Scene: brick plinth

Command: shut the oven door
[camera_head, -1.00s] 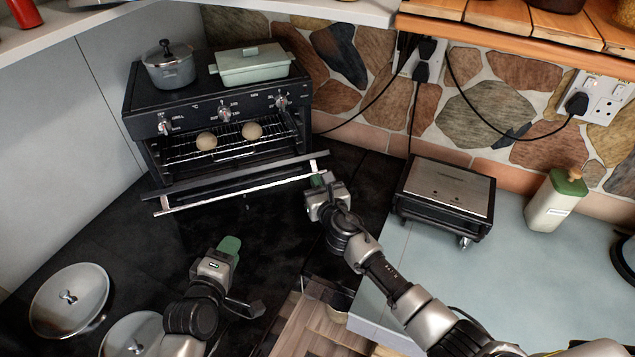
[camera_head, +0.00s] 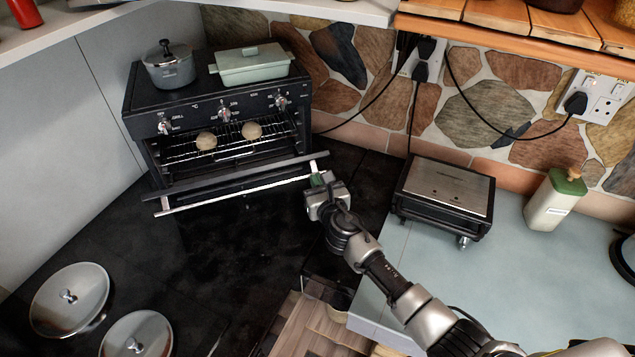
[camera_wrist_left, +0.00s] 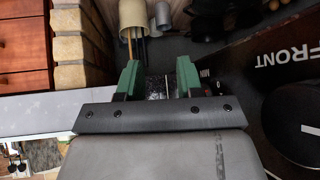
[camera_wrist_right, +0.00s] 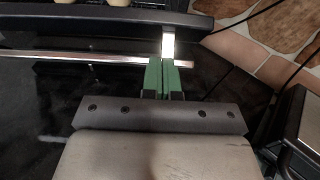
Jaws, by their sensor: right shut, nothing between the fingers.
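The black countertop oven (camera_head: 215,120) stands at the back left. Its door (camera_head: 240,180) hangs open, tilted down toward the front, with a silver bar handle (camera_head: 235,190) along its outer edge. My right gripper (camera_head: 320,180) is shut and empty at the right end of the handle. In the right wrist view its closed green fingertips (camera_wrist_right: 163,78) lie close to the handle bar (camera_wrist_right: 100,57) and its bright end bracket; I cannot tell whether they touch. My left gripper (camera_wrist_left: 158,80) is out of the head view; its green fingers are apart with nothing between them in its wrist view.
Two round buns (camera_head: 251,131) rest on the oven rack. A pot (camera_head: 169,66) and a green casserole (camera_head: 250,64) stand on the oven. A black and silver grill (camera_head: 447,190) is to the right. Two lids (camera_head: 68,298) lie at lower left; the dark counter between is clear.

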